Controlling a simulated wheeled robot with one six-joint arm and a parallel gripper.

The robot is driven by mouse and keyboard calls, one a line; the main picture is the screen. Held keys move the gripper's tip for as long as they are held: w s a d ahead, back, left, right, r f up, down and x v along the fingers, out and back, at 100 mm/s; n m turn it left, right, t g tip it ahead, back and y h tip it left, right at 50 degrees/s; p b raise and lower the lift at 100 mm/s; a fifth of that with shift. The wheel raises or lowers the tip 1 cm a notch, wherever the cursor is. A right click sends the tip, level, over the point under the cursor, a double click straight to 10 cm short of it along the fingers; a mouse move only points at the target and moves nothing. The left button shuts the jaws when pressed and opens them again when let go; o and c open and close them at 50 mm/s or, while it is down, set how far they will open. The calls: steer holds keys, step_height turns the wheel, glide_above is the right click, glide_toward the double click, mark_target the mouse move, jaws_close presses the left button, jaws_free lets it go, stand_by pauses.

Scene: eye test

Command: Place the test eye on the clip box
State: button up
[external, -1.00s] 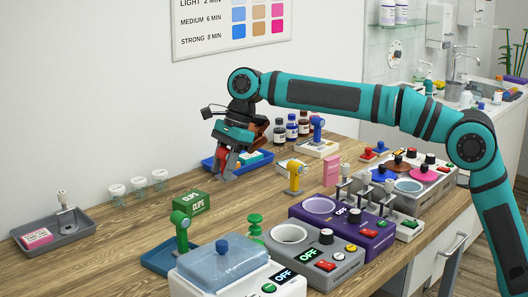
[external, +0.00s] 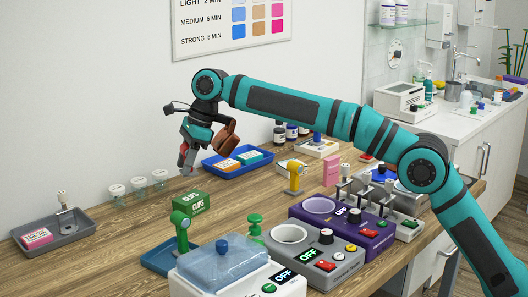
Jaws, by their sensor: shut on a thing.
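The clip box (external: 192,204) is a green box marked CLIPS, standing on the wooden counter left of the middle. My gripper (external: 186,168) is in the air above and slightly left of the clip box, clear of it, pointing down. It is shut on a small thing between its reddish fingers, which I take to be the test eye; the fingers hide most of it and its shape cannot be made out.
Three small clear cups (external: 138,184) stand left of the clip box. A green-headed device (external: 180,228) stands in front of it. A blue tray (external: 215,166) with small boxes lies behind right. A grey tray (external: 75,238) is at far left. Bare counter lies between.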

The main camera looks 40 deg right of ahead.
steer(key=shift+f, duration=3.25)
steer(key=o, duration=1.1)
steer(key=shift+f, duration=0.1)
steer(key=shift+c, duration=0.2)
steer(key=v, duration=1.2)
steer(key=shift+d, duration=0.1)
